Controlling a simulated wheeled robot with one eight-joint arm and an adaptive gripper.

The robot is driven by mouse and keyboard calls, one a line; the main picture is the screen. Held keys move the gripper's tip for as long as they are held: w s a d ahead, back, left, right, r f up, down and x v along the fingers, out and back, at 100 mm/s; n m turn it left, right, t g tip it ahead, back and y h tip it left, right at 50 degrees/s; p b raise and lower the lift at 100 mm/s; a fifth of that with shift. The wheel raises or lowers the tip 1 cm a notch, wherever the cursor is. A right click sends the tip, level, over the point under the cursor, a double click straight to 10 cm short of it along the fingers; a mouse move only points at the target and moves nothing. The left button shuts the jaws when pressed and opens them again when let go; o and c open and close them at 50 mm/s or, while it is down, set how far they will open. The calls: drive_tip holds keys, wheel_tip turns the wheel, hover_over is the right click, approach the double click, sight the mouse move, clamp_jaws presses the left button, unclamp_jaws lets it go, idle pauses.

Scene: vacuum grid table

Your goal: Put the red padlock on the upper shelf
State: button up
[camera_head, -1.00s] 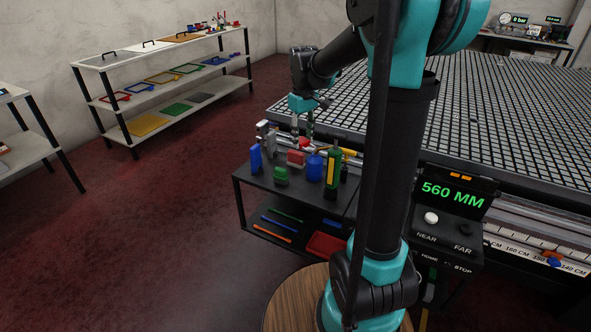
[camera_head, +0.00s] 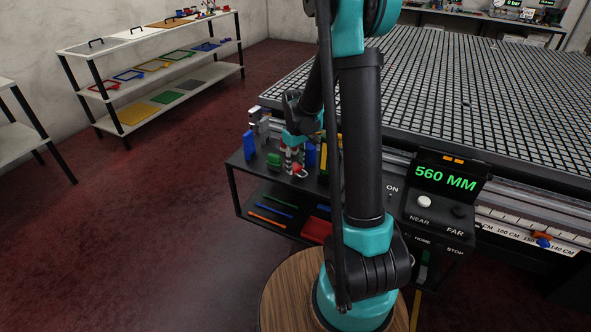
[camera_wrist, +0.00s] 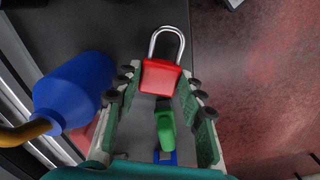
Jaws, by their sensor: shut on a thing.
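The red padlock (camera_wrist: 160,77) with its silver shackle lies between the fingertips of my gripper (camera_wrist: 160,84) in the wrist view, shackle pointing to the top of the picture. My gripper is shut on it. In the head view my gripper (camera_head: 292,160) is over the front part of the black two-level stand (camera_head: 236,166), with the padlock (camera_head: 299,170) showing red at its fingers. I cannot tell whether the padlock touches the stand's top. The grey rack at the back left has an upper shelf (camera_head: 110,48) and lower shelves.
A blue bottle (camera_wrist: 75,92) is close left of my fingers in the wrist view. A green object (camera_wrist: 165,130) shows between the fingers. A blue object (camera_head: 249,146) stands on the stand's left. The control box (camera_head: 440,190) is at the right. Red floor left is clear.

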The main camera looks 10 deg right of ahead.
sight(295, 167)
drive_tip(key=shift+f, duration=1.25)
drive_tip(key=shift+f, duration=0.1)
drive_tip(key=o, duration=1.3)
wheel_tip(295, 167, up, 11)
drive_tip(key=s+d+f+m+t, duration=0.1)
drive_tip(key=s+m, duration=0.1)
drive_tip(key=s, duration=0.5)
drive_tip(key=s+d+f+m+t, duration=0.1)
drive_tip(key=s+d+m, duration=0.1)
drive_tip(key=s, duration=0.5)
drive_tip(key=s+d+f+m+t, duration=0.1)
drive_tip(key=s+m+t, duration=0.1)
drive_tip(key=s, duration=0.6)
drive_tip(key=shift+s+d+f, duration=0.1)
drive_tip(key=shift+d+f, duration=0.2)
drive_tip(key=shift+d, duration=0.05)
